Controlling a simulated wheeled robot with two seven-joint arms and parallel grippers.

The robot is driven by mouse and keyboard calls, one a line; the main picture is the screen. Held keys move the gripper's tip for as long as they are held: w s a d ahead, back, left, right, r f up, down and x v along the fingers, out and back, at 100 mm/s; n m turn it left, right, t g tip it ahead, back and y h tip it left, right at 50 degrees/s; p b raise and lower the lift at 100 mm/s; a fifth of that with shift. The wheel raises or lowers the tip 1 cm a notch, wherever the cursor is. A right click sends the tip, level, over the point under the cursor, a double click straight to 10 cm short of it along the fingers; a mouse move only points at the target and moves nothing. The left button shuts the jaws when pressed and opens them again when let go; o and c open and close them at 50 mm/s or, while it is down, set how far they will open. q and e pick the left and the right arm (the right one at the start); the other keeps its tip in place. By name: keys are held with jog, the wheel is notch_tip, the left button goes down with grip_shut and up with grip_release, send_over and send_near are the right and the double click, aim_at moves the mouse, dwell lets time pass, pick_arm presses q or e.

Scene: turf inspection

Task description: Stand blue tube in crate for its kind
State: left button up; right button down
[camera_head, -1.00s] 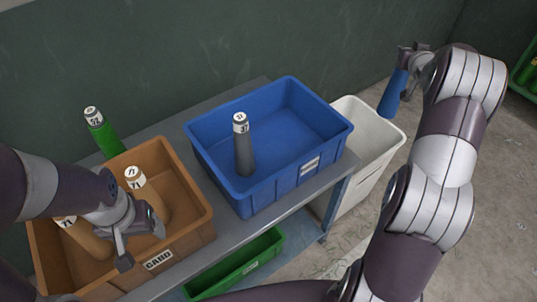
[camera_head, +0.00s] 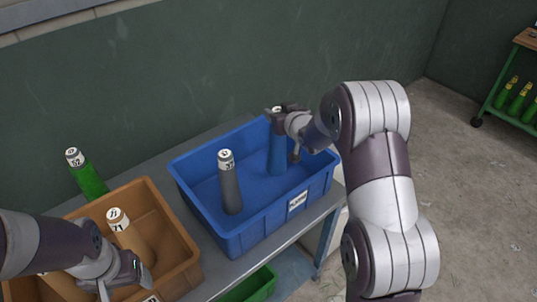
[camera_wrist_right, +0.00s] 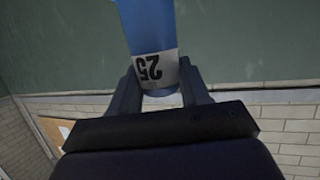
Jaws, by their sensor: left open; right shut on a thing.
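My right gripper (camera_head: 286,124) is shut on the blue tube (camera_head: 277,155) near its white-labelled top. The tube hangs upright inside the blue crate (camera_head: 262,240), in its right part; I cannot tell whether its foot touches the floor. In the right wrist view the blue tube (camera_wrist_right: 151,25) shows a white band marked 25 between the fingers (camera_wrist_right: 158,88). A grey tube (camera_head: 230,185) marked 37 stands in the blue crate, left of the blue tube and apart from it. My left gripper (camera_head: 125,285) is open over the brown crate (camera_head: 180,240).
The brown crate holds tan tubes, one (camera_head: 130,237) marked 71. A green tube (camera_head: 86,175) leans behind it. Both crates are on a grey table (camera_head: 215,275). A green crate (camera_head: 252,287) is below. A rack with green tubes (camera_head: 517,95) stands far right.

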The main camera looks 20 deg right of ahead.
notch_tip(320, 180, down, 5)
jog(key=shift+w+f, duration=0.1)
jog(key=shift+f, duration=0.2)
jog(key=c, duration=0.5)
grip_release()
jog(key=shift+r, duration=0.1)
jog(key=shift+r, duration=0.25)
jog(key=v, duration=1.1)
jog(key=s+a+f+g, duration=0.2)
jog(key=s+g, duration=0.2)
jog(key=s, duration=0.4)
jog(key=s+a+f+g+h, duration=0.1)
jog(key=s+g, duration=0.3)
jog(key=s, duration=0.4)
jog(key=s+a+f+m+g, duration=0.1)
jog(key=s+a+f+g, duration=0.2)
jog(key=s, duration=0.5)
jog(key=shift+a+f+g, duration=0.1)
jog(key=shift+a+g, duration=0.1)
jog(key=shift+g, duration=0.6)
